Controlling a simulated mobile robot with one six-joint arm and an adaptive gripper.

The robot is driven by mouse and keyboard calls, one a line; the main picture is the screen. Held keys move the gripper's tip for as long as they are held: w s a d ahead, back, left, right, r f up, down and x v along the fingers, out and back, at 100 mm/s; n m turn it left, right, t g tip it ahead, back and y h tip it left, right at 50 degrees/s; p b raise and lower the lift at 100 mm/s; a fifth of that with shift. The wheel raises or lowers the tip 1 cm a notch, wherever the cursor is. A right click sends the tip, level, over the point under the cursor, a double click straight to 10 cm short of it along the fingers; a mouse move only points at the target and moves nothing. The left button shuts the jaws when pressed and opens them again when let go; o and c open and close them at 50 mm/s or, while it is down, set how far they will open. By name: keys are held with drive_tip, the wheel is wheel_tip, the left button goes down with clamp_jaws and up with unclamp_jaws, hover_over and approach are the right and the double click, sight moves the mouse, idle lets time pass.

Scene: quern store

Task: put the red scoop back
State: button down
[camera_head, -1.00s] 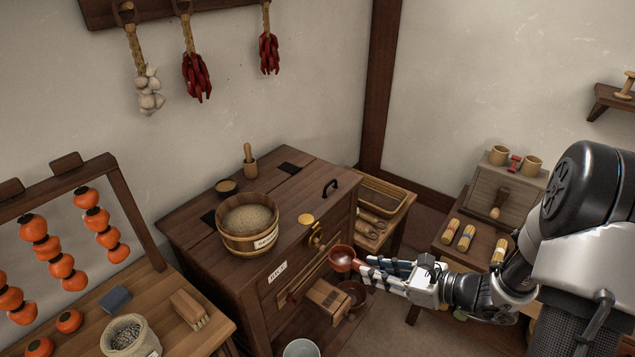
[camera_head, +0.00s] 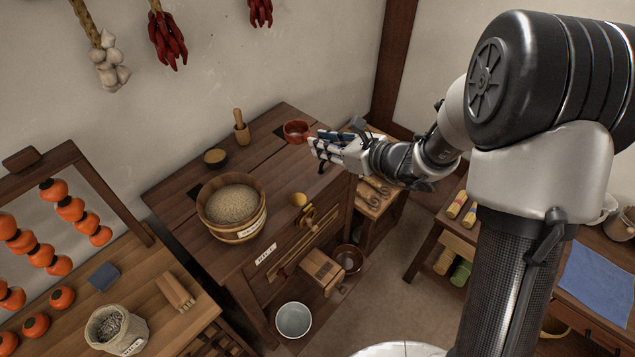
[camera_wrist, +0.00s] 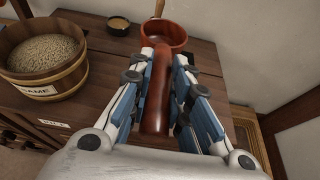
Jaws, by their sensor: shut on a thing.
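The red scoop (camera_head: 296,130) has a round red-brown bowl and a thick handle. In the wrist view its bowl (camera_wrist: 164,37) faces away from me and its handle lies between my fingers. My gripper (camera_head: 316,142) is shut on the handle. In the head view the scoop is over the right back part of the dark wooden chest's top (camera_head: 269,180). I cannot tell whether the bowl touches the top. The handle is mostly hidden by my fingers in the head view.
A grain-filled wooden tub (camera_head: 235,226) stands left of the scoop on the chest. A small bowl (camera_head: 215,157) and a mortar with pestle (camera_head: 241,131) are behind it. A brass funnel-like piece (camera_head: 299,200) is at the front edge.

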wheel_tip(320, 180, down, 15)
drive_tip(key=b, duration=0.2)
drive_tip(key=shift+w+b, duration=0.1)
drive_tip(key=shift+b, duration=0.3)
drive_tip(key=shift+f, duration=0.25)
drive_tip(key=c, duration=1.5)
unclamp_jaws()
drive_tip(key=shift+r, duration=0.1)
